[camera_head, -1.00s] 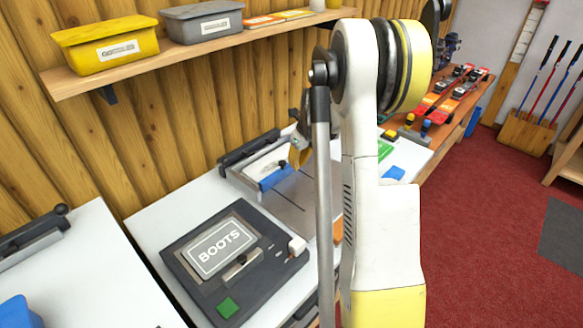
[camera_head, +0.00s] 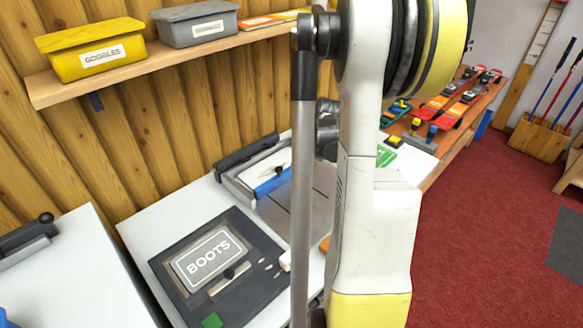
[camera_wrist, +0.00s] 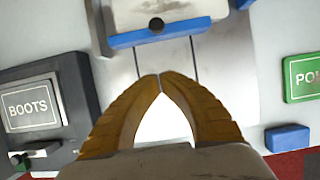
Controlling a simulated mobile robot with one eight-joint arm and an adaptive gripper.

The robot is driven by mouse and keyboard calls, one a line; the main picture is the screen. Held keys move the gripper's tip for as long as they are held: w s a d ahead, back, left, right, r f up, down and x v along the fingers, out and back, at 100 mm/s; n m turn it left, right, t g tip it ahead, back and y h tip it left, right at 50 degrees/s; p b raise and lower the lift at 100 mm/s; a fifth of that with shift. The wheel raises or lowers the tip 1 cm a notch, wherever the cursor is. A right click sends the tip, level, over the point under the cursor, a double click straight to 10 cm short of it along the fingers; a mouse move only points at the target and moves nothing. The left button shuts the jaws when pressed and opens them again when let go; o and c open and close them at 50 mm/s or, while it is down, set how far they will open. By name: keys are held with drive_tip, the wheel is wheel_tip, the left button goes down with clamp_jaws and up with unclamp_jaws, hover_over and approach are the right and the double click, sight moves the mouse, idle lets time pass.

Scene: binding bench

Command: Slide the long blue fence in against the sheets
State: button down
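The long blue fence (camera_wrist: 172,33) lies across the top of the wrist view, beside the whitish sheets (camera_wrist: 187,10) with a dark knob (camera_wrist: 156,24) between. I cannot tell whether fence and sheets touch. In the head view the fence (camera_head: 272,186) shows at the front of the tray, with the sheets (camera_head: 264,167) behind it. My gripper (camera_wrist: 159,76) has its two yellow-brown fingertips together and nothing visible pinched between them. In the wrist view the tips are below the fence, apart from it in the picture. My arm hides the gripper in the head view.
A dark BOOTS device (camera_head: 215,262) stands left of the grey plate with two dark slots (camera_wrist: 166,62). A green sign (camera_wrist: 302,78) and small blue block (camera_wrist: 288,138) lie to the right. A shelf with a yellow bin (camera_head: 92,58) and grey bin (camera_head: 196,24) hangs above.

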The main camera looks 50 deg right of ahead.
sight(280, 178)
drive_tip(key=b+x, duration=0.2)
drive_tip(key=x, duration=0.6)
drive_tip(key=shift+s+b, duration=0.1)
drive_tip(key=shift+b, duration=0.3)
drive_tip(key=w, duration=0.2)
drive_tip(key=shift+w+d+r+b, duration=0.15)
drive_tip(key=shift+w+r+b, duration=0.1)
drive_tip(key=shift+w+b, duration=0.1)
drive_tip(key=shift+w+d+r, duration=0.1)
drive_tip(key=shift+w, duration=0.45)
drive_tip(key=shift+w+d, duration=0.1)
drive_tip(key=shift+w, duration=0.75)
drive_tip(key=shift+s, duration=0.1)
